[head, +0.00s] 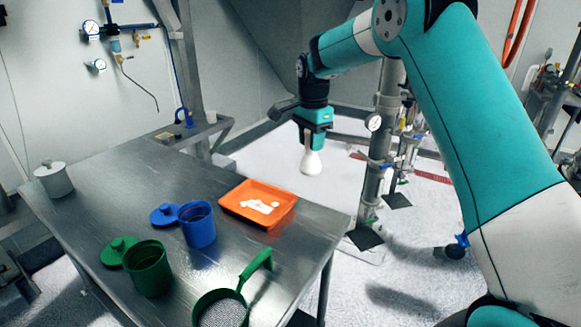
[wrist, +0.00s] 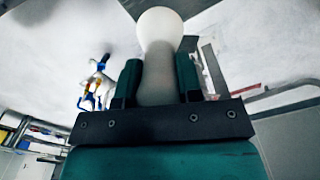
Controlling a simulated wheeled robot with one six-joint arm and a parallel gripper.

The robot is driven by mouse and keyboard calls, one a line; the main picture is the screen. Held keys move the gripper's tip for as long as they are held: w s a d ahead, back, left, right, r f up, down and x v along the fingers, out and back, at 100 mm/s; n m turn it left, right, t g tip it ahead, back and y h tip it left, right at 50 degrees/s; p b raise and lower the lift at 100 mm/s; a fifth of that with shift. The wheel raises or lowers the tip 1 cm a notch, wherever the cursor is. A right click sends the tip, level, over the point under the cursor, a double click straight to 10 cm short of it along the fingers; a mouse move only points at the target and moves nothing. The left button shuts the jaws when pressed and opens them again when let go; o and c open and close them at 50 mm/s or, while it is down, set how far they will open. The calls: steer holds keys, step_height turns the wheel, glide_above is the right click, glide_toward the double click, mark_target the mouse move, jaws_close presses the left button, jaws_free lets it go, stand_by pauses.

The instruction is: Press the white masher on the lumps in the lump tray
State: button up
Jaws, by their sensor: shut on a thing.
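The white masher (head: 311,163) hangs from my gripper (head: 313,146), its rounded end down, in the head view. In the wrist view my gripper (wrist: 160,80) is shut on the narrow part of the masher (wrist: 160,28), with a finger on each side. The orange lump tray (head: 233,208) sits on the metal table near its far right edge. White lumps (head: 260,206) lie in it, some run together into one patch. The masher is above and to the right of the tray in the picture, apart from it.
On the metal table (head: 110,190) stand a blue cup (head: 198,226) with its blue lid (head: 165,214), a green cup (head: 148,270) with its green lid (head: 118,250), a green-handled sieve (head: 222,312) and a white lidded pot (head: 53,180). A pipe stand with a gauge (head: 374,122) rises right of my gripper.

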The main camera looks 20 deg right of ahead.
steer(key=w+a+f, duration=0.3)
steer(key=w+f, duration=0.2)
steer(key=f, duration=0.3)
steer(key=w+a+f, duration=0.3)
steer(key=w+f, duration=0.3)
steer(key=f, duration=0.3)
steer(key=shift+a+b, duration=0.25)
steer(key=shift+b, duration=0.05)
steer(key=shift+f+b, duration=0.6)
steer(key=shift+f, duration=0.2)
stand_by(0.4)
step_height(320, 180, up, 8)
steer(key=p, duration=0.3)
steer(key=shift+f+p, duration=0.2)
steer(key=shift+p, duration=0.15)
stand_by(0.4)
